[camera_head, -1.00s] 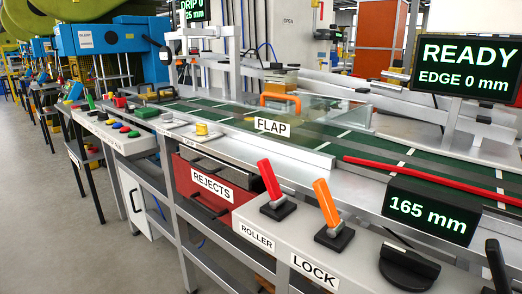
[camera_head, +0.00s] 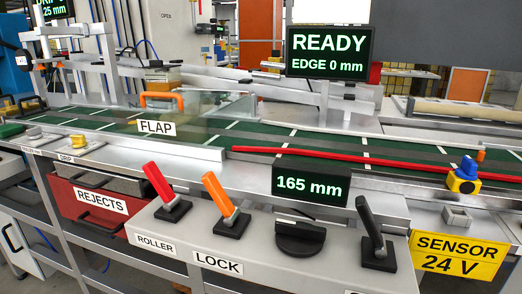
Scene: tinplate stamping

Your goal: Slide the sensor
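A small yellow and blue device (camera_head: 462,180), which looks like the sensor, stands at the right on the near edge of the conveyor. Below it a yellow sign (camera_head: 459,256) reads SENSOR 24 V. A small grey square socket-like block (camera_head: 457,217) sits just above the sign. Neither of my grippers is in view.
A red rail (camera_head: 320,153) runs along the green conveyor (camera_head: 400,165). In front stand a red lever (camera_head: 160,187), an orange lever (camera_head: 219,196), a black knob (camera_head: 300,237) and a black lever (camera_head: 372,230). Displays read READY EDGE 0 mm (camera_head: 328,53) and 165 mm (camera_head: 310,187).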

